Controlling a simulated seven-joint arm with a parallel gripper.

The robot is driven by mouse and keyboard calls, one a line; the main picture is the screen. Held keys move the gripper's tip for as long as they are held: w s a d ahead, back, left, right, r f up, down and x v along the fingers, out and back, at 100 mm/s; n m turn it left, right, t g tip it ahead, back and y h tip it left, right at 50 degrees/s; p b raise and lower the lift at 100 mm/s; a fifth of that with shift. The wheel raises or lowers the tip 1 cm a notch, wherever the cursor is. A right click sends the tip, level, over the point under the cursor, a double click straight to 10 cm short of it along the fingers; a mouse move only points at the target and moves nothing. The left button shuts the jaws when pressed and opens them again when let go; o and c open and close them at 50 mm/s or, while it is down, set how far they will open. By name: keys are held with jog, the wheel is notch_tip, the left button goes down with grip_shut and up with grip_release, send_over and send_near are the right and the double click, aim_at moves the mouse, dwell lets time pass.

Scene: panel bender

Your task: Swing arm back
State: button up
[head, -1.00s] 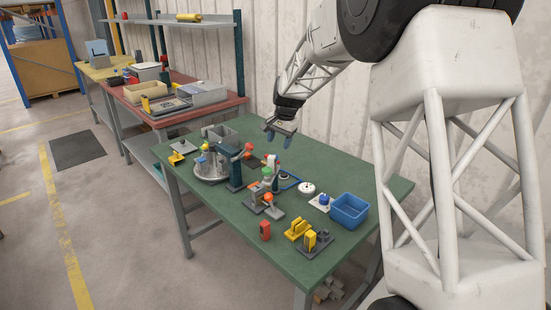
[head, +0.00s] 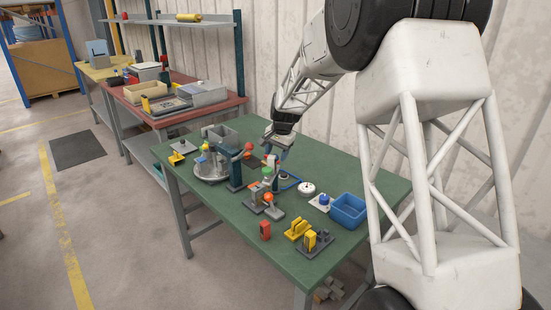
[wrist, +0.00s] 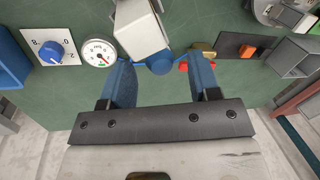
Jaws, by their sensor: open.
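The bender parts stand on the green table (head: 345,240). A round grey base (head: 210,172) is at left, beside a teal post (head: 235,172) with an orange knob (head: 248,148). In front of it are small fixtures with a green knob (head: 267,172) and an orange-red knob (head: 268,198). My gripper (head: 278,150) is over the back of the table, behind these. In the wrist view my gripper (wrist: 161,62) is open. A pale grey block (wrist: 140,25) with a round blue end (wrist: 160,65) shows between its blue fingers. I cannot tell which part is the swing arm, or whether the fingers touch it.
A white dial gauge (wrist: 98,52) and a blue knob plate (wrist: 48,50) lie left of the fingers. A blue bin (head: 348,210) and yellow blocks (head: 298,229) are at the table's right. A corrugated wall stands behind.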

jog(key=shift+w+a+f, duration=0.1)
jog(key=shift+a+f, duration=0.1)
jog(key=shift+f, duration=0.95)
grip_shut()
